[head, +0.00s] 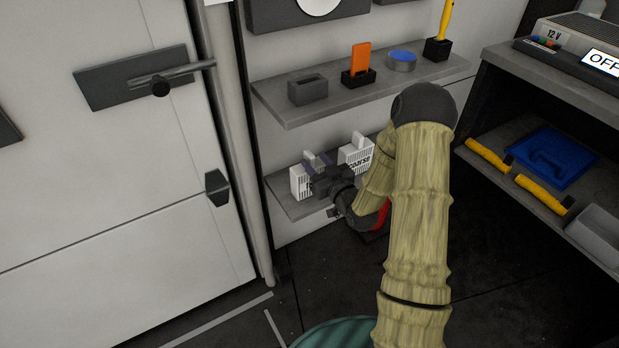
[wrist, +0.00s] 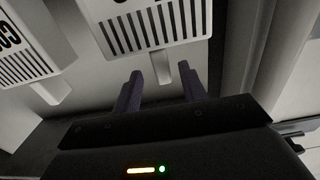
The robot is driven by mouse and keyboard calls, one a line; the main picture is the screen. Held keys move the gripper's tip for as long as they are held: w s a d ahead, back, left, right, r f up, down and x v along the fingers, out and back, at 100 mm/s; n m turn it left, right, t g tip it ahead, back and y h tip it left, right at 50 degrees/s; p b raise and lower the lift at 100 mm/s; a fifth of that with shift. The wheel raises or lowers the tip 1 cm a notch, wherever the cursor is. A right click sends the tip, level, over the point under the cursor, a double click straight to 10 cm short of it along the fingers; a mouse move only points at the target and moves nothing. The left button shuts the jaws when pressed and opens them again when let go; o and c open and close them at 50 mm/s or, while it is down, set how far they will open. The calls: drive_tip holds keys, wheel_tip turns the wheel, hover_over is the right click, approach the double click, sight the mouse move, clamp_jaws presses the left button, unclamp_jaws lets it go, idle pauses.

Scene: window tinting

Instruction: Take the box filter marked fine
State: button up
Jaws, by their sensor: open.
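Two white slotted box filters stand on the lower shelf (head: 285,205). The right one (head: 357,152) is marked COARSE; it shows partly in the wrist view (wrist: 28,62). The left one (head: 299,183) fills the top of the wrist view (wrist: 150,30); its marking is mostly hidden by my gripper in the head view and cannot be read. My gripper (wrist: 160,72) is open at this left filter. In the wrist view, the filter's narrow tab lies between my two purple fingers, with a gap on each side. I cannot tell how deep the fingers reach.
The upper shelf (head: 290,113) above holds a grey holder (head: 307,90), an orange tool (head: 361,58) and a blue-topped round tin (head: 402,61). A door frame post (head: 236,140) stands close on the left. A dark bench (head: 500,132) is on the right.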

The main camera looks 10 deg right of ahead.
sight(306, 155)
drive_tip(key=shift+f+b+x, duration=0.15)
drive_tip(key=shift+b+x, duration=0.2)
drive_tip(key=shift+x, duration=0.95)
drive_tip(key=shift+f+b+x, duration=0.15)
drive_tip(key=shift+b+x, duration=0.2)
drive_tip(key=shift+x, duration=0.95)
drive_tip(key=shift+a, duration=0.15)
clamp_jaws()
